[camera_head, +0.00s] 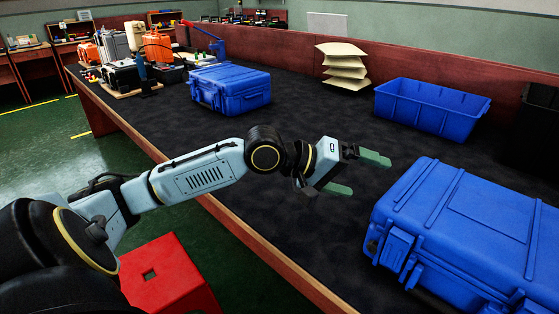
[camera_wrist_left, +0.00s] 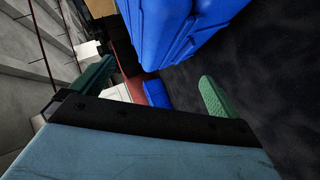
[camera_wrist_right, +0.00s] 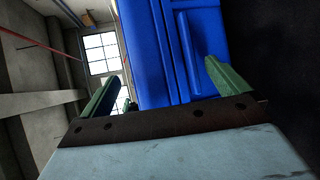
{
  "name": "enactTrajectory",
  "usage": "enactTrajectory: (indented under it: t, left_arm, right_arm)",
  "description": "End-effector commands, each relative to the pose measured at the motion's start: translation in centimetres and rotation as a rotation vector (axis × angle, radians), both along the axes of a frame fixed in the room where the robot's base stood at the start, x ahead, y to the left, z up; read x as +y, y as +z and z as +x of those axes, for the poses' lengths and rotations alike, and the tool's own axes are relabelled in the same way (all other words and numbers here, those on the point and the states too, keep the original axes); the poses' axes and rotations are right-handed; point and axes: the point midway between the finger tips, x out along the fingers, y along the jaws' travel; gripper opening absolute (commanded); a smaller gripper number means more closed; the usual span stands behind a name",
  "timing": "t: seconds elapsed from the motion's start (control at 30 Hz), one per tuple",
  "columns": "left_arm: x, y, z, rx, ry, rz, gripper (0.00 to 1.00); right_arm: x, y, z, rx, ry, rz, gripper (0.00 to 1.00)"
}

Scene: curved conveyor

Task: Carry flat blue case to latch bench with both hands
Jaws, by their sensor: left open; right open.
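A large flat blue case (camera_head: 470,225) with ribs and latches lies on the dark table at the right of the head view, cut off by the frame edge. My left gripper (camera_head: 357,174) is open and empty, to the left of this case and apart from it. In the left wrist view a blue case (camera_wrist_left: 180,28) lies beyond the open left fingers (camera_wrist_left: 155,86). My right gripper is outside the head view. In the right wrist view its open fingers (camera_wrist_right: 165,88) face a blue case (camera_wrist_right: 150,50), with nothing between them; contact cannot be told. I cannot identify the latch bench.
A second blue case (camera_head: 230,90) stands farther back, left of centre. An open blue bin (camera_head: 430,108) and a cream stack (camera_head: 343,66) are at the back. Tools and orange items (camera_head: 157,46) crowd the far left. A red stool (camera_head: 168,280) stands before the table. The table's middle is clear.

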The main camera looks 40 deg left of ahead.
Motion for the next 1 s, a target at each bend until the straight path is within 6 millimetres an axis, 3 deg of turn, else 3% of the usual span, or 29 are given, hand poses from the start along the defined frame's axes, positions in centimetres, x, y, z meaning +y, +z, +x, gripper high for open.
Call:
enactTrajectory:
  t: [0.2, 0.43, 0.8, 1.0]
  left_arm:
    - [1.4, 0.7, -1.6, 0.001, 0.001, 0.000, 1.00]
    - [1.7, 1.0, -2.0, -0.001, 0.000, -0.001, 1.00]
    - [1.6, 1.1, -2.0, -0.001, 0.000, -0.002, 1.00]
    - [1.6, 1.0, -2.0, -0.001, 0.000, -0.002, 1.00]
  right_arm:
    - [0.0, 0.0, 0.0, 0.000, -0.001, 0.000, 1.00]
    - [-0.8, 0.3, -0.4, -0.002, -0.003, -0.001, 1.00]
    - [-6.8, 2.2, -4.3, -0.004, -0.005, 0.000, 1.00]
    - [-9.0, 2.9, -5.9, -0.003, -0.002, 0.000, 1.00]
